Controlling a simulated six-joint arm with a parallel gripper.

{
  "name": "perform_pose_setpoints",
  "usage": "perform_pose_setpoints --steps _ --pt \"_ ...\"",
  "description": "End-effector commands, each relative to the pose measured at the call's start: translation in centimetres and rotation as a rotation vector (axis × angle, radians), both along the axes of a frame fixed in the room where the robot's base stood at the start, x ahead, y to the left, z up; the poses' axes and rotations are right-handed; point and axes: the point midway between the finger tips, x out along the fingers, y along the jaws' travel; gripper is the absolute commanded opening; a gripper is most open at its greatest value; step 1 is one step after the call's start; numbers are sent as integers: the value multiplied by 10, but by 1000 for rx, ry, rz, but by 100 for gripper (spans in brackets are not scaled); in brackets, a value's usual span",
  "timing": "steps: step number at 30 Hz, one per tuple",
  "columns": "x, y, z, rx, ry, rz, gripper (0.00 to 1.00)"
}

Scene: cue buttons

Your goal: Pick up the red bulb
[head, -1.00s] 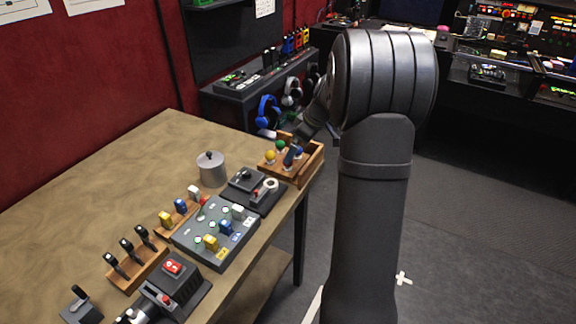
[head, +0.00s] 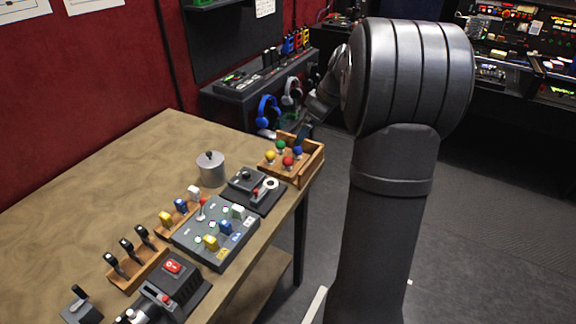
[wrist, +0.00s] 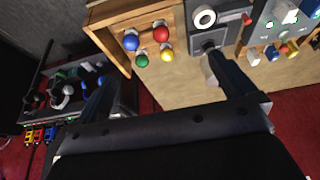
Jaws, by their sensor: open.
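The red bulb (head: 288,161) stands upright in the wooden box at the table's far right corner, with a yellow bulb (head: 270,156), a green bulb (head: 281,146) and a blue bulb (head: 298,151) around it. In the wrist view the red bulb (wrist: 161,34) is ahead of my gripper, right of the blue bulb and above the yellow one. My gripper (wrist: 165,88) is open and empty, its two fingers spread apart and clear of the bulbs. In the head view its fingers are mostly hidden by my arm near the back of the box.
The wooden box (head: 318,160) has raised walls. A grey device with a white roll (head: 271,184), a metal pot (head: 211,170) and a button panel (head: 205,232) stand close by. The table's left part (head: 100,190) is clear. A shelf with headphones stands behind.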

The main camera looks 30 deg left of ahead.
Motion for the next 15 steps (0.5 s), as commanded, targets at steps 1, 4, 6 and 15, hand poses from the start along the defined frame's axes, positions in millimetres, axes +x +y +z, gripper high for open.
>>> perform_pose_setpoints --steps 1,4,6,15 --pt "0 -3 6 0 -2 -1 100" --pt "0 -6 13 0 0 0 100" --pt "0 -7 15 0 0 0 100" --pt "0 -7 16 -1 0 0 88"
